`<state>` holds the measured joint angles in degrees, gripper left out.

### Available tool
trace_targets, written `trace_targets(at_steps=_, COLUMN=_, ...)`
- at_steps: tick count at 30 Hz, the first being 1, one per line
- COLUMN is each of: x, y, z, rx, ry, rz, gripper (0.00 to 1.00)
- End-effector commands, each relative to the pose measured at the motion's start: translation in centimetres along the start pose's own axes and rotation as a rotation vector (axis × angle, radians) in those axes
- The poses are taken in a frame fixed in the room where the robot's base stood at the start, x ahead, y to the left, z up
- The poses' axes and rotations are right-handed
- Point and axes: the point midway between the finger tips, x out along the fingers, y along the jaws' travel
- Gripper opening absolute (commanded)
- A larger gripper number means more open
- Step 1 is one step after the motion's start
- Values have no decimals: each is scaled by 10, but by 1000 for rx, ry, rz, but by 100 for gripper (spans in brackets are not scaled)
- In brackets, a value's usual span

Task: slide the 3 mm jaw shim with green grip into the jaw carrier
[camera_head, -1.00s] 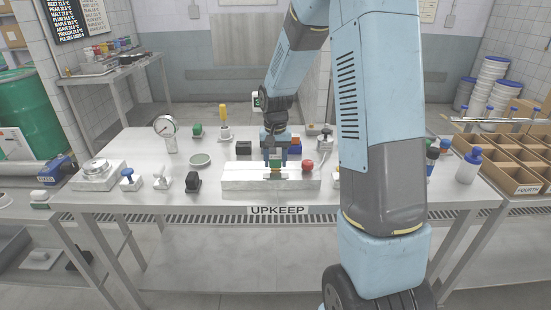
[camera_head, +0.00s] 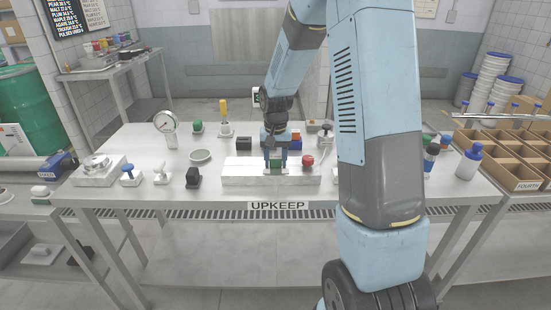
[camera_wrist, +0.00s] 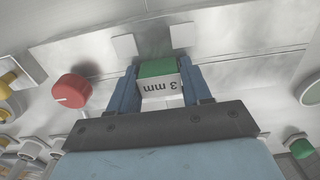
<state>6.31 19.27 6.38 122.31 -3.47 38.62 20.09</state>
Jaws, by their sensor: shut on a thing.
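My gripper (camera_head: 276,163) is shut on the 3 mm jaw shim. Its green grip (camera_head: 276,168) shows between the blue fingers, low at the jaw carrier (camera_head: 240,181), a long pale metal block on the table. In the wrist view the shim (camera_wrist: 161,88) has a green part and a white face marked "3 mm", upside down, between my fingertips (camera_wrist: 160,76). Two pale square blocks (camera_wrist: 124,46) stand on the metal just beyond the fingertips. The shim's lower part is hidden, so I cannot tell how deep it sits in the carrier.
A red knob (camera_head: 308,160) is close to the right of my gripper; it also shows in the wrist view (camera_wrist: 72,91). The table's front strip is mostly clear.

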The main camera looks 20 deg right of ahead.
Motion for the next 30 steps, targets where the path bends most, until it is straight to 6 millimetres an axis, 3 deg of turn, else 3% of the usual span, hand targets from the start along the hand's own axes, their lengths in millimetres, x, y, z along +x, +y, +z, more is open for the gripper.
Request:
trace_targets(at_steps=1, x=0, y=0, z=0, rx=0, ry=0, rz=0, gripper=12)
trace_targets(at_steps=2, x=0, y=0, z=0, rx=0, ry=0, rz=0, gripper=49)
trace_targets(at_steps=11, x=0, y=0, z=0, rx=0, ry=0, rz=0, gripper=78)
trace_targets(at_steps=22, x=-7, y=0, z=0, rx=0, ry=3, rz=-1, gripper=78)
trace_targets(at_steps=30, x=-52, y=0, z=-1, rx=0, ry=5, rz=-1, gripper=78)
